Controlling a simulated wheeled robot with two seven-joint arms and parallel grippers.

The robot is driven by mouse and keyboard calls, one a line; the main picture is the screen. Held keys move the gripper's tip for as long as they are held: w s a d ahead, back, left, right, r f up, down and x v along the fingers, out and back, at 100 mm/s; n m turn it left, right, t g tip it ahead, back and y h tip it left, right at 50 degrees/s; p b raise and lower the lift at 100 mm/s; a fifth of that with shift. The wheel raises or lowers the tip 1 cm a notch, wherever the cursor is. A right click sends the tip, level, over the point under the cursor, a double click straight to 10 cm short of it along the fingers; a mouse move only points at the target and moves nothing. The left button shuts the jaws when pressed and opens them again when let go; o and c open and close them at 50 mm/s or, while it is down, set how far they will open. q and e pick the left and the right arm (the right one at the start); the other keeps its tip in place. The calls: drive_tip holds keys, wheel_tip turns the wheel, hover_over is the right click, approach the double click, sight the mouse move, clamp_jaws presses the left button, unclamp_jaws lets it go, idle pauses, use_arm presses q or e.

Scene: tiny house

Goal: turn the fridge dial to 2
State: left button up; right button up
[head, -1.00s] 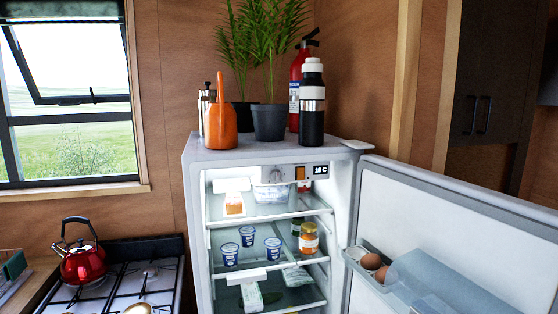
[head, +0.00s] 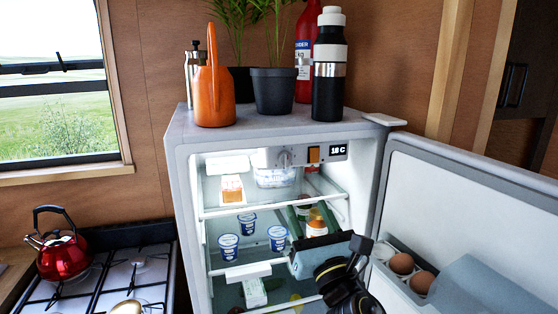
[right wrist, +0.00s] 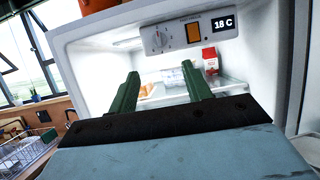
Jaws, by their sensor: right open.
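The fridge dial (head: 285,158) is a small round white-grey knob on the control panel inside the open fridge (head: 180,140), left of an orange switch (head: 314,155) and a display (head: 339,150) reading 18 C. The dial also shows in the right wrist view (right wrist: 158,38), beyond the fingertips and apart from them; its setting is too small to read. My right gripper (head: 310,207) is inside the fridge opening, below the dial. Its two green fingers (right wrist: 160,70) stand apart and empty. My left gripper is not in view.
The open fridge door (head: 465,180) is on the right, with eggs (head: 402,263) in its shelf. Yogurt cups (head: 228,247) and jars stand on the shelves near my gripper. An orange watering can (head: 213,95), plant pot and black flask (head: 328,75) stand on top.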

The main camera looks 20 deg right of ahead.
drive_tip(key=p, duration=0.2)
approach(288, 162)
drive_tip(key=x, duration=0.4)
drive_tip(key=shift+w+r, duration=0.25)
drive_tip(key=shift+w, duration=0.05)
drive_tip(key=shift+x, duration=1.2)
drive_tip(key=shift+w+a+r, duration=0.1)
drive_tip(key=shift+w, duration=0.25)
drive_tip(key=shift+w+r, duration=0.1)
drive_tip(key=shift+w, duration=0.35)
drive_tip(key=c, duration=1)
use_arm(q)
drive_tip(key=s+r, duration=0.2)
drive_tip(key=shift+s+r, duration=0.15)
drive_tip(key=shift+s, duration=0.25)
use_arm(e)
drive_tip(key=shift+o, duration=0.2)
drive_tip(key=shift+m, duration=0.3)
